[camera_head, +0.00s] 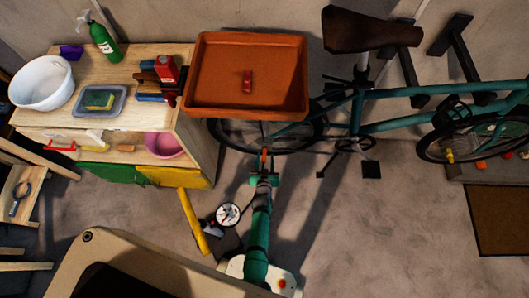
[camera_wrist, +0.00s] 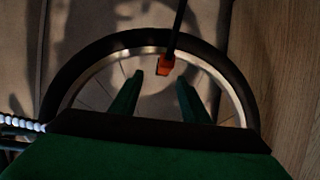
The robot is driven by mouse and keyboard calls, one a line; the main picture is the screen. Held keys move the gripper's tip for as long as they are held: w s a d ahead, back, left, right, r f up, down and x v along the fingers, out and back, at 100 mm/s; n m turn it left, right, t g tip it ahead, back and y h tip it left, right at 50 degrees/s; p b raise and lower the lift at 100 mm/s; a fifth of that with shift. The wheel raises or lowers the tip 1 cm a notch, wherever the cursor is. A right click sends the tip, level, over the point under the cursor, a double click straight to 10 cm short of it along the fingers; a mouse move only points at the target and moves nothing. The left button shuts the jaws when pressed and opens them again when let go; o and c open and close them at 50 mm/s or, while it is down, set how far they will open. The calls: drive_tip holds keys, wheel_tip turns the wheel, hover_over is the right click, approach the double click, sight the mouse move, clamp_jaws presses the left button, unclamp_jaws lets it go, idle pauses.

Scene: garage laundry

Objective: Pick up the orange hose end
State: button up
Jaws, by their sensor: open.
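The orange hose end (camera_wrist: 166,64) hangs from a thin black hose (camera_wrist: 178,30) in the wrist view. It lies just beyond the fingertips of my gripper (camera_wrist: 160,80), across the gap and nearer the right finger. My gripper's two green fingers are apart with nothing between them. In the head view the orange hose end (camera_head: 264,155) shows as a small upright piece just past my gripper (camera_head: 264,175), below the front edge of the orange tray. Whether a finger touches it cannot be told.
The orange tray (camera_head: 205,92), holding a small red item, is just beyond. A bicycle (camera_head: 375,125) stands behind and right. A wooden cabinet (camera_head: 205,140) is left. A gauge (camera_head: 228,214) and yellow tube (camera_head: 194,222) are near my arm. Floor (camera_head: 400,220) is clear at right.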

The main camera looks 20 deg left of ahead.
sight(264, 152)
drive_tip(key=shift+a+x, duration=0.15)
drive_tip(key=shift+x, duration=0.8)
drive_tip(key=shift+a+x, duration=0.15)
drive_tip(key=shift+x, duration=0.75)
drive_tip(key=shift+w+a+f, duration=0.15)
drive_tip(key=shift+w+f, duration=0.3)
clamp_jaws()
